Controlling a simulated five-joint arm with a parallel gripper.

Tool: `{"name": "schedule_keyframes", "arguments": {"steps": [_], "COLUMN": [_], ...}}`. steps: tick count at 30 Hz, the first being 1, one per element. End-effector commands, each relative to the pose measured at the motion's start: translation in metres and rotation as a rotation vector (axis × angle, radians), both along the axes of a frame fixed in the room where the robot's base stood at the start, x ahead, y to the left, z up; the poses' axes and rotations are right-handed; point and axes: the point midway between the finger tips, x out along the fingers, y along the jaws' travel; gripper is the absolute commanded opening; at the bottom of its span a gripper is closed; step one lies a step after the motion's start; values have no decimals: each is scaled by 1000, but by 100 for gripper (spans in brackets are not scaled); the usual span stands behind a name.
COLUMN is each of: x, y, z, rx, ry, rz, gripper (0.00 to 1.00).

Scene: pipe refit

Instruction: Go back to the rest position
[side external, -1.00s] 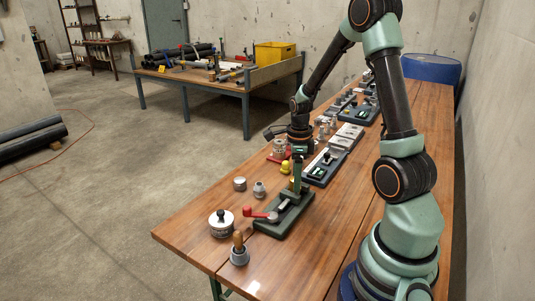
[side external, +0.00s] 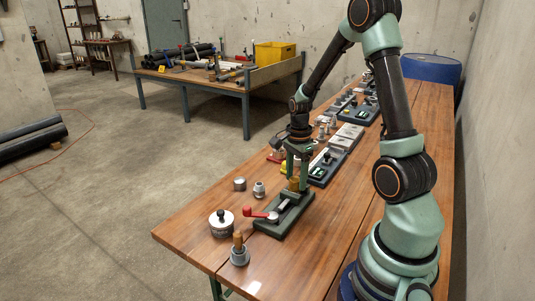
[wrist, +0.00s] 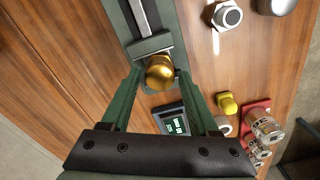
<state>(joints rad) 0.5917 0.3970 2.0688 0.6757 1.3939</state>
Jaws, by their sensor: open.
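My gripper (side external: 297,180) points down over the far end of a dark green fixture with a red lever (side external: 262,214) on the wooden bench. In the wrist view my gripper's fingers (wrist: 160,78) are spread apart. A brass-coloured round knob (wrist: 160,72) on the fixture lies between the fingertips in that view, with gaps visible on both sides. It also shows below the fingers in the side view (side external: 294,186). I cannot tell exactly how high the tips are above it.
A round metal pot (side external: 222,225), a wooden-handled part (side external: 239,251) and small metal fittings (side external: 259,189) stand left of the fixture. A yellow part (wrist: 227,103) and a red-based fitting (wrist: 258,125) stand close to the gripper. More fixtures (side external: 346,137) line the bench behind. Open bench lies at right.

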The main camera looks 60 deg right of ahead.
Motion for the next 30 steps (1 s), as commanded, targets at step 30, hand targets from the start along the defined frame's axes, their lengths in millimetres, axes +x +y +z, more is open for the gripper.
{"name": "schedule_keyframes", "arguments": {"steps": [30], "x": [3], "y": [0], "z": [0], "rx": [0], "ry": [0], "rz": [780], "gripper": [61]}}
